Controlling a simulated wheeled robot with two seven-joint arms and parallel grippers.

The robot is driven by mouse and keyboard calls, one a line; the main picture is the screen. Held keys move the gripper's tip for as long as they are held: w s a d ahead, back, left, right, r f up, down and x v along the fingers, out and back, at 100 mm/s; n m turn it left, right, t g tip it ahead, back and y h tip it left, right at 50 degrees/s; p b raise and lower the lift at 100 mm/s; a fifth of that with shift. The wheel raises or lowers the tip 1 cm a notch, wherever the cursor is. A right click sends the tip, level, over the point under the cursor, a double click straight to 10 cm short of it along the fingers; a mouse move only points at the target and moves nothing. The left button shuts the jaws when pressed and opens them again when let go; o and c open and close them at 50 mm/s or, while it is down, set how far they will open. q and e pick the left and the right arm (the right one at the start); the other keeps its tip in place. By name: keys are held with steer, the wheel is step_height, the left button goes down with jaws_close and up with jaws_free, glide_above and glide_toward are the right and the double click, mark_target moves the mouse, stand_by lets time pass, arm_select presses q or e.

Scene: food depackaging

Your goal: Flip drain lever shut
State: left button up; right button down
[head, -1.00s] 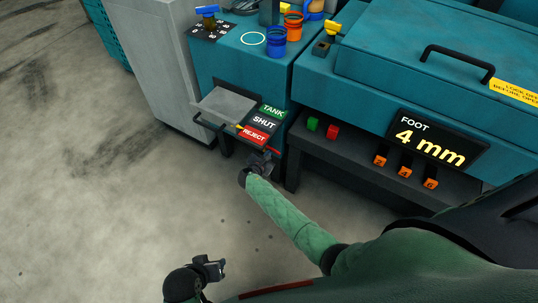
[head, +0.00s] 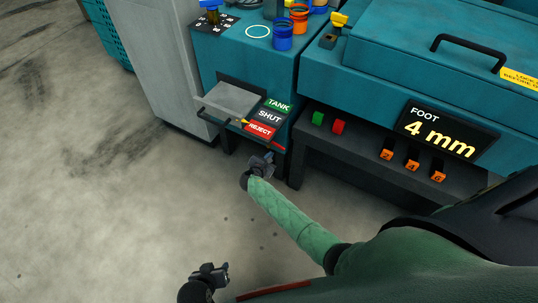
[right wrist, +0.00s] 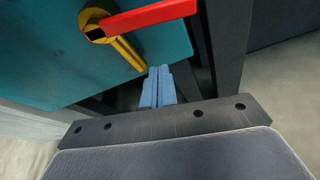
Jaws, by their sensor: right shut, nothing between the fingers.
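The drain lever has a red handle (right wrist: 150,18) on a yellow hub (right wrist: 95,24) with a yellow pointer bar (right wrist: 127,52), on a teal face in the right wrist view. In the head view its red end (head: 272,147) shows below the label plate, which reads TANK, SHUT (head: 270,117) and REJECT (head: 260,131). A small yellow tip (head: 244,122) shows beside the REJECT label. My right gripper (head: 264,160) is just below the lever. Its blue-grey fingers (right wrist: 158,75) are together and empty, a little below the red handle. My left gripper (head: 212,270) is low over the floor; its jaw opening is unclear.
A grey tray (head: 228,98) with a dark rail juts out left of the labels. The floor at left is clear.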

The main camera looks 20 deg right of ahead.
steer(key=v, duration=0.8)
steer(key=shift+s+r, duration=0.1)
steer(key=shift+r, duration=0.05)
